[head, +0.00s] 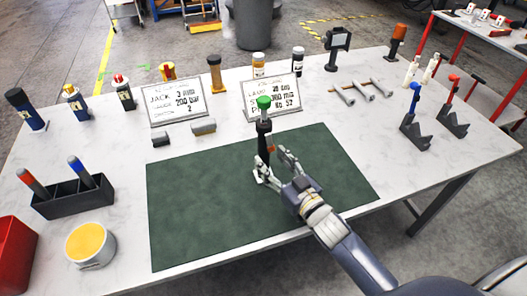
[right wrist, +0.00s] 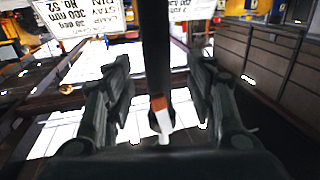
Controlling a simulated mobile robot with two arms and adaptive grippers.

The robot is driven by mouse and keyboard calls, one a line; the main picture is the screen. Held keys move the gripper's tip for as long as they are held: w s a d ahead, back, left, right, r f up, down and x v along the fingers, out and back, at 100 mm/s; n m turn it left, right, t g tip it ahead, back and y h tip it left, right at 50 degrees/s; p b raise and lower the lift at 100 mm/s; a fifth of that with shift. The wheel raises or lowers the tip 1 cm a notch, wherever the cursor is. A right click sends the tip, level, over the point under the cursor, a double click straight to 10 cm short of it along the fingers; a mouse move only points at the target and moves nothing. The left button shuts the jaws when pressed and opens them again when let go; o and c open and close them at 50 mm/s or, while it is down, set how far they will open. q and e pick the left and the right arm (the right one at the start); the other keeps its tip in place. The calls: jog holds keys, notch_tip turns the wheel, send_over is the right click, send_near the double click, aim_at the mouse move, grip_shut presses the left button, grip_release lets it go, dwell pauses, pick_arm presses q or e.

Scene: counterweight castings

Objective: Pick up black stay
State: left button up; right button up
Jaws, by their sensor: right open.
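The black stay (head: 264,143) looks like a slim upright black bar with a green top, over the green mat (head: 190,225). Its lower end is partly hidden by my right gripper (head: 274,165). My right gripper is open, with one finger on each side of the bar. In the right wrist view the black bar (right wrist: 156,50) runs down between the two open fingers (right wrist: 160,95), with an orange band and a pale tip at its lower end. I see a gap on both sides of it. My left gripper is not in view.
Two white sign cards (head: 178,107) (head: 272,97) stand behind the mat. Black notched holders (head: 415,135) with blue- and red-topped pieces stand to the right. A dark pen box (head: 72,200) and a yellow-filled tub (head: 90,245) are at left. The mat's left part is clear.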

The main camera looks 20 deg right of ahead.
aim_at(267, 154)
jog(key=p+x, duration=0.1)
jog(key=x, duration=0.4)
jog(key=shift+d+p, duration=0.2)
jog(key=shift+p, duration=0.15)
jog(key=shift+w, duration=0.2)
jog(key=shift+s, duration=0.1)
jog(key=shift+c, duration=1.1)
grip_shut()
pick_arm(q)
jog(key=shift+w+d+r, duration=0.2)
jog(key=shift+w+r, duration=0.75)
pick_arm(e)
jog(key=shift+r, duration=0.1)
